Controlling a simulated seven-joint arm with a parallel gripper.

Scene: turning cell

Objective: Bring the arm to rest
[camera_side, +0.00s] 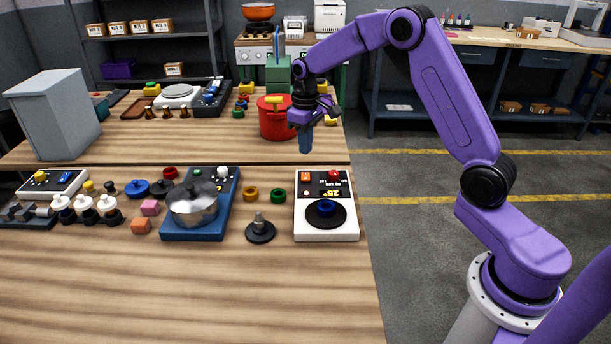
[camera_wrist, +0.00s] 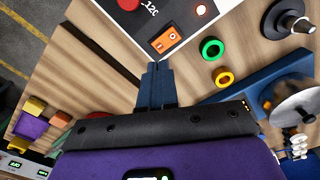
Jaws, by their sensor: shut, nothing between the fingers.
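My purple arm reaches in from the right in the side view. My gripper (camera_side: 305,141) points down above the bench and the fingers are shut with nothing between them. It hangs behind the white turntable device (camera_side: 326,232), apart from it. In the wrist view the blue fingers of my gripper (camera_wrist: 158,70) are closed together, near the edge of the white device (camera_wrist: 185,22) with its orange switch.
A blue device with a silver pot (camera_side: 193,205) stands left of the white one. A yellow ring (camera_side: 250,193), a green ring (camera_side: 278,195) and a black spindle (camera_side: 260,231) lie between them. A red bucket (camera_side: 275,122) stands behind. The front of the bench (camera_side: 180,300) is clear.

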